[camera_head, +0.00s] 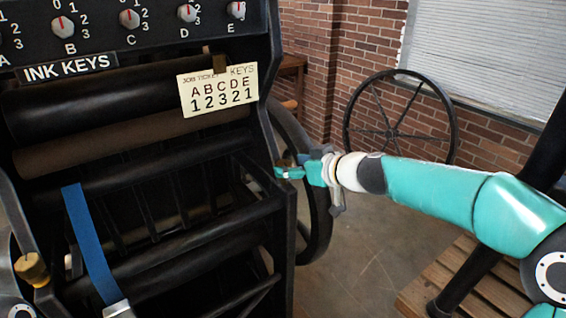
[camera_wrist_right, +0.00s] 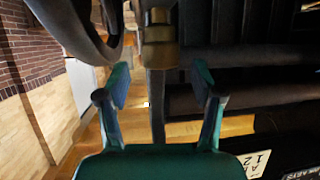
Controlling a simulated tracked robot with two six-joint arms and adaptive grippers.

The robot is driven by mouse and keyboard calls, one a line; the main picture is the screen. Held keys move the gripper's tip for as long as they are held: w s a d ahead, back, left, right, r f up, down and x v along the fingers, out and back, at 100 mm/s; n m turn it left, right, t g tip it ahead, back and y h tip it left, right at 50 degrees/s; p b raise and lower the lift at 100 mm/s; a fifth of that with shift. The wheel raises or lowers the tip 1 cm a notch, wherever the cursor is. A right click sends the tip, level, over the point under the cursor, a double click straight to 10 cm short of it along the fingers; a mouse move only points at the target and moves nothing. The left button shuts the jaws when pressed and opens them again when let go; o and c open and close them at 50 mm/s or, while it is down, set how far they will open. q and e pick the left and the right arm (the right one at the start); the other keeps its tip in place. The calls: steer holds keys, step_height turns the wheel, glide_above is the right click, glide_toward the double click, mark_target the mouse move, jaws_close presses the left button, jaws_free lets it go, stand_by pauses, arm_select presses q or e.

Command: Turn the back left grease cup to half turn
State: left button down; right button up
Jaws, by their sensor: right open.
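My right gripper (camera_head: 284,171) is beside the right side frame of the black press (camera_head: 262,125). In the right wrist view its two teal fingers (camera_wrist_right: 160,82) are spread apart with nothing between the tips. A brass grease cup (camera_wrist_right: 160,38) shows just beyond the fingertips, roughly centred on the gap, apart from them. In the head view this cup is mostly hidden by the gripper. Another brass grease cup (camera_head: 31,268) is on the press's left side at the lower left, clear of any gripper. I cannot tell which cup is the back left one. My left gripper is not in view.
A job ticket (camera_head: 217,91) reading ABCDE 12321 and a row of ink-key knobs (camera_head: 129,19) are on the press. A blue strap (camera_head: 88,240) hangs at its front. A spoked wheel (camera_head: 446,112) leans by the brick wall. A wooden pallet (camera_head: 420,296) is at lower right.

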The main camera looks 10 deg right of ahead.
mark_target(287, 165)
steer(key=shift+x, duration=1.8)
